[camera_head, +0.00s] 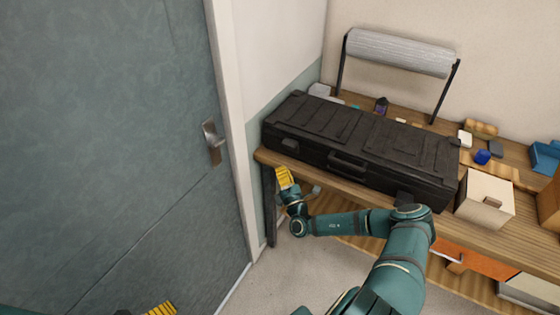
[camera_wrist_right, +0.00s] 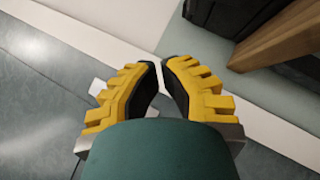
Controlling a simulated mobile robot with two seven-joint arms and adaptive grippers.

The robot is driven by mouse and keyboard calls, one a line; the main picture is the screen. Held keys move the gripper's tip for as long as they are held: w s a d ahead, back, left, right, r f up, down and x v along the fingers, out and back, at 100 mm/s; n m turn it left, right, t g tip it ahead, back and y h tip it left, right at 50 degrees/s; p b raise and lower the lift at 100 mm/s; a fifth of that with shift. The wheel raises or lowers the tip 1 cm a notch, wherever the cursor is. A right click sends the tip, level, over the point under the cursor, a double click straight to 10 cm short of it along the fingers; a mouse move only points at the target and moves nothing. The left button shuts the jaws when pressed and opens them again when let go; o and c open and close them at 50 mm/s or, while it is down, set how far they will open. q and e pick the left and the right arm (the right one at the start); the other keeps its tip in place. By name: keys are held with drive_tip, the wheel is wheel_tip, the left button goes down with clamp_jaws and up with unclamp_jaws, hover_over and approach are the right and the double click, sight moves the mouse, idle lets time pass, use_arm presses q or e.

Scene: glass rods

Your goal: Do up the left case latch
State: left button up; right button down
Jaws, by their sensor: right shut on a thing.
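The black case (camera_head: 340,128) lies closed on the wooden bench. Its left latch (camera_head: 289,145) is a small dark block on the front face; its state is too small to tell. My right gripper (camera_head: 284,178) is just below and in front of that latch, off the bench edge and apart from the case. In the right wrist view its yellow fingers (camera_wrist_right: 161,75) are nearly together with a thin gap; whatever is between them cannot be made out. The case (camera_wrist_right: 225,15) shows at the top there. My left gripper (camera_head: 160,309) barely shows at the bottom edge.
The bench edge (camera_wrist_right: 280,38) lies close to the right gripper. A door with a metal handle (camera_head: 213,140) is at the left. A foil roll (camera_head: 400,52) on a stand is behind the case. A pale box (camera_head: 485,198) stands right of it.

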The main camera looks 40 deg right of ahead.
drive_tip(key=s, duration=0.1)
drive_tip(key=s+a, duration=0.1)
drive_tip(key=s, duration=0.2)
drive_tip(key=shift+s+a+f, duration=0.15)
drive_tip(key=shift+a+f, duration=0.1)
drive_tip(key=shift+f, duration=0.05)
